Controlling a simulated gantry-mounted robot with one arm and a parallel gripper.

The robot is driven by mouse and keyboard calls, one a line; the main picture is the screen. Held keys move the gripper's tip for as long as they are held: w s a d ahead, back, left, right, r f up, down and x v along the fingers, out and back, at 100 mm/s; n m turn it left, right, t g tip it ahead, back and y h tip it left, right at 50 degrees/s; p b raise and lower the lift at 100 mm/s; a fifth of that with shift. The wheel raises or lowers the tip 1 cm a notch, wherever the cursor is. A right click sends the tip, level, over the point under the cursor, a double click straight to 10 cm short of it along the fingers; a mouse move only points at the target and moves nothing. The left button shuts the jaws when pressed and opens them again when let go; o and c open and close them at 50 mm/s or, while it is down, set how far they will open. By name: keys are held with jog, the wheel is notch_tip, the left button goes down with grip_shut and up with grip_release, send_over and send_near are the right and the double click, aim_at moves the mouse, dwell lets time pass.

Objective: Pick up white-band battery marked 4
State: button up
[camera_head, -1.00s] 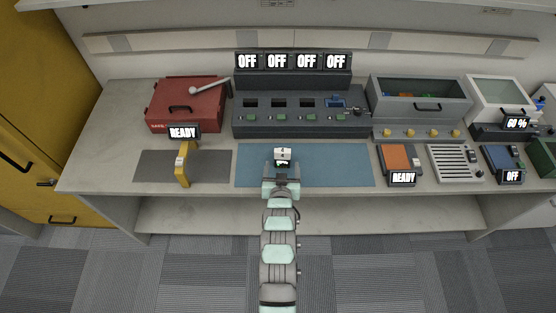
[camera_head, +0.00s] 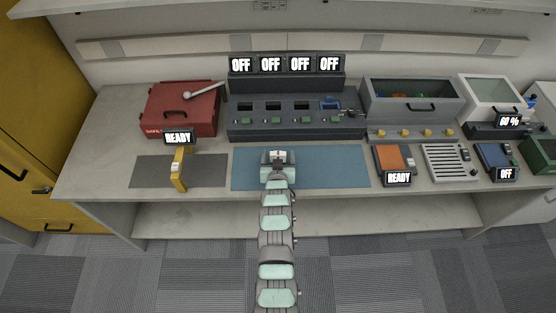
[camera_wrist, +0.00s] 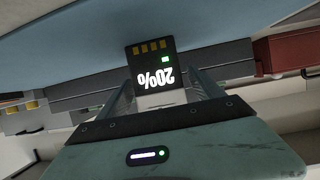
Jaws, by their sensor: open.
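The white-band battery (camera_head: 277,154) stands on the blue mat (camera_head: 330,168); its white top shows just at the end of my arm in the head view. In the wrist view the battery (camera_wrist: 150,60) shows a dark face with gold contacts, a green light and an upside-down "20%" reading, with a pale part nearer the palm. Its mark is too small to read now. My gripper (camera_head: 277,160) is open, one finger to each side of the battery. In the wrist view my gripper (camera_wrist: 162,88) also shows both fingers; whether they touch the battery is unclear.
A charger (camera_head: 297,119) with several slots and OFF displays stands behind the mat; a blue item sits in its right slot. A yellow tester (camera_head: 178,170) stands left, below a red case (camera_head: 180,108). An orange-topped device (camera_head: 394,160) stands right. The mat's right part is clear.

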jog(key=shift+w+f, duration=0.15)
jog(key=shift+w, duration=0.4)
jog(key=shift+c, duration=0.3)
jog(key=c, duration=1.5)
